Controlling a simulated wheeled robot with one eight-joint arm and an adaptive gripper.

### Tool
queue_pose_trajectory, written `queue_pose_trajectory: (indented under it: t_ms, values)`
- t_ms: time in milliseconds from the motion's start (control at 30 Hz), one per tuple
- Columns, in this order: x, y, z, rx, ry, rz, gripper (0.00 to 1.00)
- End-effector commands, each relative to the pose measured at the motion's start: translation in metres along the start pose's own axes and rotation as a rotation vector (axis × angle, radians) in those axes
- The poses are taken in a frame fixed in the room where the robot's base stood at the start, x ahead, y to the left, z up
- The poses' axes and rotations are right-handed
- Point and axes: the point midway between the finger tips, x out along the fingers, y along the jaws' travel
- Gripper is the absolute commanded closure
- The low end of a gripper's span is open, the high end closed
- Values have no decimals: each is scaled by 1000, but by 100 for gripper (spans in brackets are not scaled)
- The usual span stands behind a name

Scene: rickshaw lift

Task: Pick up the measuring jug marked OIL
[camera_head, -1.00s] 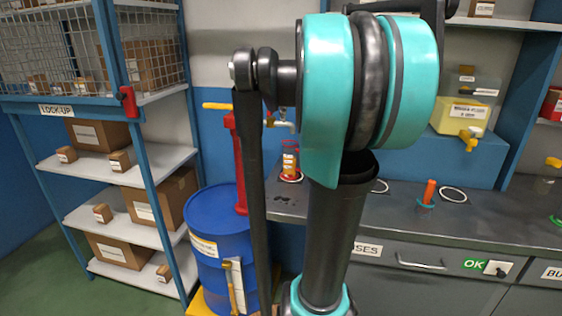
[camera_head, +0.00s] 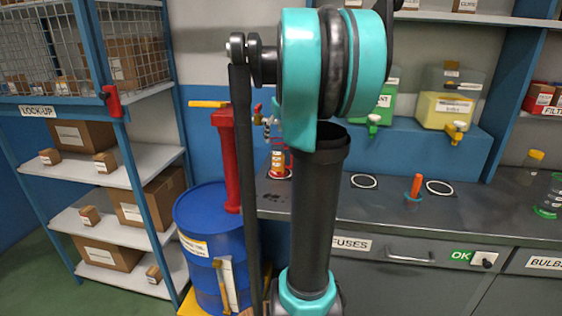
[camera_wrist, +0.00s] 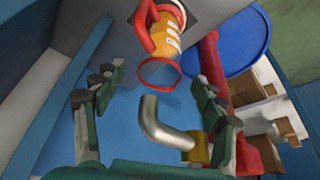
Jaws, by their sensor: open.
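The measuring jug (camera_head: 278,160) stands on the grey counter beside the red pump, partly hidden by my arm. It looks orange with a pale label and a red ring at its foot; I cannot read the label. In the wrist view the orange jug (camera_wrist: 166,38) is at the top centre, with a red handle on its left and a red ring at its near end. My gripper (camera_wrist: 155,95) is open and empty, its dark green fingers on either side of the picture. The jug lies beyond the fingertips, roughly between their lines.
A bent metal spout (camera_wrist: 160,122) with a brass fitting lies between the fingers in the wrist view. A blue drum (camera_head: 205,235) and a red pump (camera_head: 229,165) stand left of the counter (camera_head: 400,215). An orange-handled tool (camera_head: 415,187) stands on the counter.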

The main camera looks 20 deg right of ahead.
Motion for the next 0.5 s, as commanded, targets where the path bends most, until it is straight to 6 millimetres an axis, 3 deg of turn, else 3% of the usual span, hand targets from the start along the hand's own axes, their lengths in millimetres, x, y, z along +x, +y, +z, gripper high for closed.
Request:
queue_pose_trajectory:
  t_ms: [300,500]
  values:
    - [42,0,4,-1,0,0,29]
    - [49,0,5,0,0,0,29]
